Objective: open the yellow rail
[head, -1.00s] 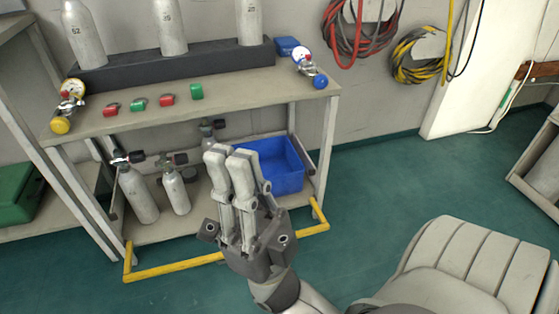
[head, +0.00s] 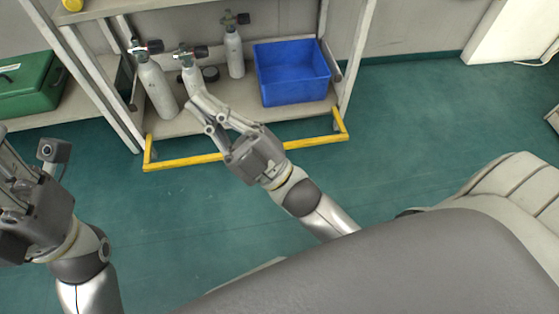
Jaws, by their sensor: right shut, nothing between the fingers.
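The yellow rail (head: 185,162) runs along the front of the lower shelf, with a short yellow end piece at each side. My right gripper (head: 199,104) is over the middle of the rail and hides part of it. Its fingers are shut with nothing between them and point over the lower shelf toward the cylinders; I cannot tell whether it touches the rail. My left gripper (head: 18,190) is at the left edge, away from the rail and partly cut off, so its finger opening is unclear.
The lower shelf (head: 215,117) holds several grey cylinders with valves, including one at the left (head: 158,90), and a blue crate (head: 291,73) at the right. A green case (head: 28,85) stands at the left. The teal floor (head: 420,120) is clear at the right.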

